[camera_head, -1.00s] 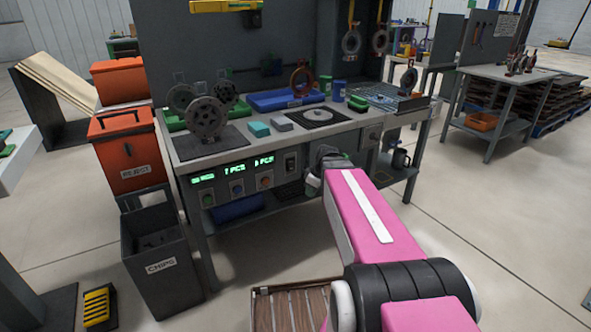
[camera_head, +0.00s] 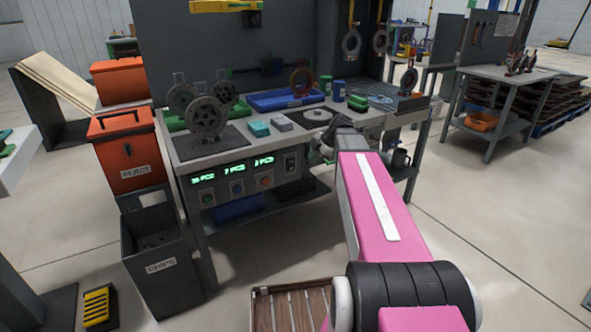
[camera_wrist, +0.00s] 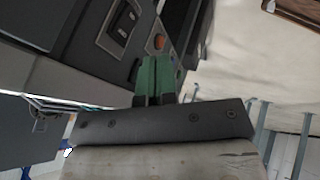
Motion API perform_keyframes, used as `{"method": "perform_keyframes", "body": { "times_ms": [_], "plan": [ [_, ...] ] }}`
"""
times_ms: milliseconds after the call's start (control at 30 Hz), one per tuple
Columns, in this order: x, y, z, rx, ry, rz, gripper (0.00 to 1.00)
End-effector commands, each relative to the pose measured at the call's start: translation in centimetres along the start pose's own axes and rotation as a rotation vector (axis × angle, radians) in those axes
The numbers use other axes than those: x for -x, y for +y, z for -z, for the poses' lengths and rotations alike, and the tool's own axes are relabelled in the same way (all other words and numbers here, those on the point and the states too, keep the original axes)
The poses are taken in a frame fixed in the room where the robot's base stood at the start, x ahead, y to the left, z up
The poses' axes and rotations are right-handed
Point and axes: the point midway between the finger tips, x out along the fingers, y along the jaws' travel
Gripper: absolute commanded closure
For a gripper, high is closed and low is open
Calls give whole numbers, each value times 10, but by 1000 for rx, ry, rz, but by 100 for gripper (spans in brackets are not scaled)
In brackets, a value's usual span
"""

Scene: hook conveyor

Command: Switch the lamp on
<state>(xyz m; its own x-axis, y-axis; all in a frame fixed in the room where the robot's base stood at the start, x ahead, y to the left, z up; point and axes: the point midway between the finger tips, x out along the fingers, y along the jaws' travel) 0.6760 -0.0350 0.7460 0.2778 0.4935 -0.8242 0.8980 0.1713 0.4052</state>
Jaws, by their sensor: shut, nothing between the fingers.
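A switch plate with a dark rocker (camera_head: 290,162) sits on the front panel of the workbench. In the wrist view the rocker switch (camera_wrist: 120,25) is at the upper left, beside an orange button (camera_wrist: 158,41). My gripper's green fingers (camera_wrist: 157,64) are together and empty, below and right of the switch in that view. A gap to the switch seems to remain, but its depth is unclear. In the head view my wrist is at the bench's front edge, right of the switch, and the fingertips are hard to make out. I cannot pick out the lamp for certain.
The workbench top (camera_head: 215,145) carries wheels, small blocks and a blue tray (camera_head: 285,99). Green displays (camera_head: 233,168) and several buttons line its front. An orange reject bin (camera_head: 127,150) and a chips bin (camera_head: 157,245) stand to its left.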

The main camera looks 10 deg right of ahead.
Motion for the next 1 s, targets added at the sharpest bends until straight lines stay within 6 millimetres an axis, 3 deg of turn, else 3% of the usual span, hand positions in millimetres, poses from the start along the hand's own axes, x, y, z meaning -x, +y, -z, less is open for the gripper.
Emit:
{"method": "perform_keyframes", "body": {
  "times_ms": [367, 867, 1000],
  "plan": [
    [-12, 0, 0, -3, 0, 2, 100],
    [-101, 0, -1, -3, -1, 2, 100],
    [-113, 19, -3, -2, -1, 1, 100]
  ]
}}
